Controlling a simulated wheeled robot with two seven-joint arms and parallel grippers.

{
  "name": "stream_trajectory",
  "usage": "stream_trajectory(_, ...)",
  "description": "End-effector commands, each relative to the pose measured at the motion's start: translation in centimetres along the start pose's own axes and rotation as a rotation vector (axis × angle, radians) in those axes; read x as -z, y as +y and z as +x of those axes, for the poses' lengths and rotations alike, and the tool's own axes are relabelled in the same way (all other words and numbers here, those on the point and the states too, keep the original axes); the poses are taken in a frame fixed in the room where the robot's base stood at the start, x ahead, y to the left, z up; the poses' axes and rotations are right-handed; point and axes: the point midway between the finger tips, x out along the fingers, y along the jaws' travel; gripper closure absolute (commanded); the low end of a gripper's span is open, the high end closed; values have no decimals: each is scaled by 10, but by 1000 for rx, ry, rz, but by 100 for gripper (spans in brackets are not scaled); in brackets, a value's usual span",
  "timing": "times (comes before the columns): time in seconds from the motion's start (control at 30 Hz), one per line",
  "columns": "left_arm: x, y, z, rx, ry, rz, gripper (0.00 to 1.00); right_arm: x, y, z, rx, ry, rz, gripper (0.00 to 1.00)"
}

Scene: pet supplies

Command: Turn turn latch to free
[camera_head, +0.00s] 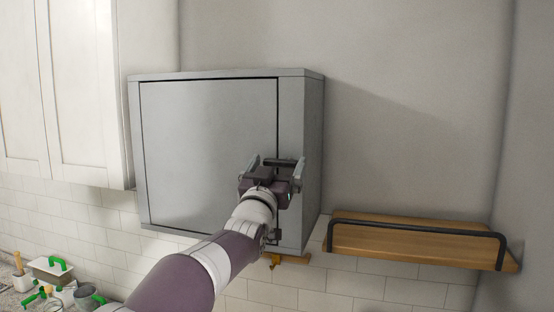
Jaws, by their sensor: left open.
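A grey metal cabinet (205,150) hangs on the wall, its flat door shut in the frame. A dark horizontal piece (285,161), which looks like the turn latch, sits at the door's right edge. My left gripper (277,165) is open in front of it, with one finger to each side of the dark piece. I cannot tell whether the fingers touch it. The gripper body and wrist hide the door edge just below. My right gripper is not in view.
A wooden shelf (410,243) with a black rail is on the wall at the right. White cupboards (80,90) stand at the left. Several small items with green parts (52,265) are at the lower left. A brass-coloured piece (285,259) shows under the cabinet.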

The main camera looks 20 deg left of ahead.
Motion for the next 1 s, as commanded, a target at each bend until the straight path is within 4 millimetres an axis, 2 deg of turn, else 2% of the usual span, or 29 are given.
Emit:
stream_trajectory(0.13, -2, 0, 0, 0, -2, 0, 0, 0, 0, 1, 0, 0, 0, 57)
stream_trajectory(0.17, -2, 0, 0, 0, -2, 0, 3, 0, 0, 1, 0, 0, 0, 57)
stream_trajectory(0.2, -2, 0, 0, 0, -2, 0, 16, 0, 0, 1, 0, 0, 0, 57)
stream_trajectory(0.3, -2, 0, 0, 0, -2, 0, 45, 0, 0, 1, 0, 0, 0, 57)
stream_trajectory(0.67, -5, 0, -2, 14, -3, -33, 45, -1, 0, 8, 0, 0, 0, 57)
stream_trajectory(1.0, -10, 3, -4, 99, -4, -244, 45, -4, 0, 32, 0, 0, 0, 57)
